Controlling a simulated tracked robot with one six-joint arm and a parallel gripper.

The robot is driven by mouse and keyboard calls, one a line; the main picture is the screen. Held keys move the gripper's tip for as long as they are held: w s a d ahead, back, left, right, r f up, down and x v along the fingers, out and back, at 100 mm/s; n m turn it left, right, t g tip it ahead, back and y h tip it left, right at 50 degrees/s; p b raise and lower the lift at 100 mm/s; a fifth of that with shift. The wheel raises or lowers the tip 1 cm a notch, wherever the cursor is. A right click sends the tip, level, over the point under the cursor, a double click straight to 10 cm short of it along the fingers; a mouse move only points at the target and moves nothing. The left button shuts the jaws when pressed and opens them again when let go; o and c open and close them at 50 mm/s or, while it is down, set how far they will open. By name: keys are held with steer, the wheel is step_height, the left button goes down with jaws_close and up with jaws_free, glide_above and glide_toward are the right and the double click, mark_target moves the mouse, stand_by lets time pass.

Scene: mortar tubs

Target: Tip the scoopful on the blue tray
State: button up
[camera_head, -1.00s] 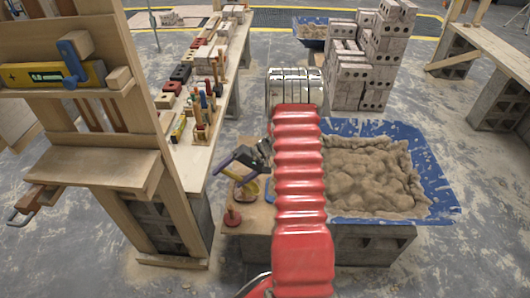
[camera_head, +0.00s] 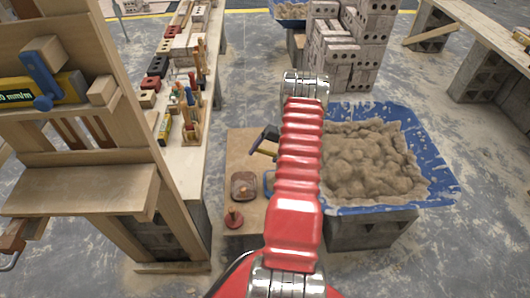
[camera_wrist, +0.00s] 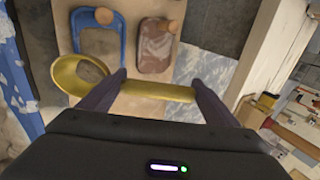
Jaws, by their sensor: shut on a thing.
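My gripper (camera_wrist: 158,92) is shut on the handle of a yellow scoop (camera_wrist: 150,90) in the wrist view. The scoop's round bowl (camera_wrist: 78,76) sticks out to the left; I cannot tell how much it holds. In the head view my gripper (camera_head: 265,143) is small and dark, left of my red arm and above a tool board; the scoop is barely visible there. The blue tray (camera_head: 437,160) stands on grey blocks to the right, heaped with grey-brown mortar (camera_head: 370,160). My arm covers its left edge. A splattered blue edge also shows at the wrist view's left.
The wooden board (camera_head: 240,150) bears a brown float (camera_head: 243,186), a red-based knobbed tool (camera_head: 233,217) and a blue-framed tool (camera_wrist: 100,45). A wooden bench and shelf (camera_head: 80,185) stand left. Bricks (camera_head: 345,50) are stacked behind the tray. Floor right of the tray is clear.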

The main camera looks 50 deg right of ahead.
stand_by(0.3)
steer(key=shift+s+g+h, duration=0.1)
steer(key=shift+g+h, duration=1.7)
steer(key=shift+g, duration=0.2)
steer(key=shift+d, duration=0.1)
